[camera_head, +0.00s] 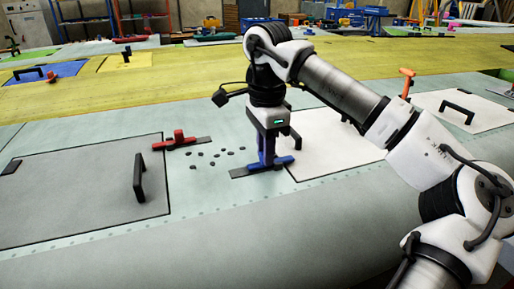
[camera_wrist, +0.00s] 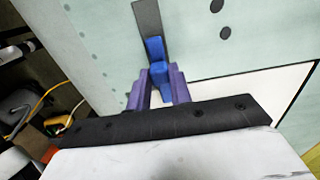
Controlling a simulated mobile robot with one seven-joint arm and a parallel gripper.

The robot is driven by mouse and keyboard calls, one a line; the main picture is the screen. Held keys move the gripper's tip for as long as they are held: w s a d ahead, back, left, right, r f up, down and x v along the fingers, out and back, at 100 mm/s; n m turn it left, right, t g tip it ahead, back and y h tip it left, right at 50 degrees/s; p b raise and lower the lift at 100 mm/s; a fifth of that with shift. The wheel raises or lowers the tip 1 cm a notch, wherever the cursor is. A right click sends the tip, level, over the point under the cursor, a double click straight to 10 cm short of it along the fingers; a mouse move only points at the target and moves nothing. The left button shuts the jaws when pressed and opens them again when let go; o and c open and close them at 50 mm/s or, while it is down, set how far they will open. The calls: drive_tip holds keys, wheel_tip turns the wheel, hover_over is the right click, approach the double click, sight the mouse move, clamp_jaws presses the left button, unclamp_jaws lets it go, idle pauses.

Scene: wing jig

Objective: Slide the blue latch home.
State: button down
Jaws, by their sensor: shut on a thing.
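The blue latch (camera_head: 271,163) lies on the pale green wing skin, at the left edge of the white panel (camera_head: 330,150). Its dark track strip (camera_head: 241,172) shows to its left. In the wrist view the blue latch (camera_wrist: 156,62) has its track strip (camera_wrist: 146,20) beyond it, and its near part reaches the edge of the white panel (camera_wrist: 280,90). My gripper (camera_head: 268,152) points down from above. In the wrist view my gripper's purple fingers (camera_wrist: 160,85) are shut on the latch's raised blue part, one on each side. The latch's near end is partly hidden by the gripper.
A red latch (camera_head: 178,140) on its own strip lies at the left, beside a grey panel (camera_head: 80,195) with a black handle (camera_head: 139,178). Several dark holes (camera_head: 214,153) lie between the latches. Another black handle (camera_head: 456,111) and an orange latch (camera_head: 406,82) are at the right.

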drive_tip(key=shift+d, duration=0.15)
drive_tip(key=c, duration=1.3)
unclamp_jaws()
drive_tip(key=shift+d, duration=0.15)
drive_tip(key=shift+o, duration=0.2)
drive_tip(key=shift+r, duration=0.1)
drive_tip(key=shift+r, duration=0.25)
wheel_tip(320, 180, up, 13)
drive_tip(key=p, duration=0.1)
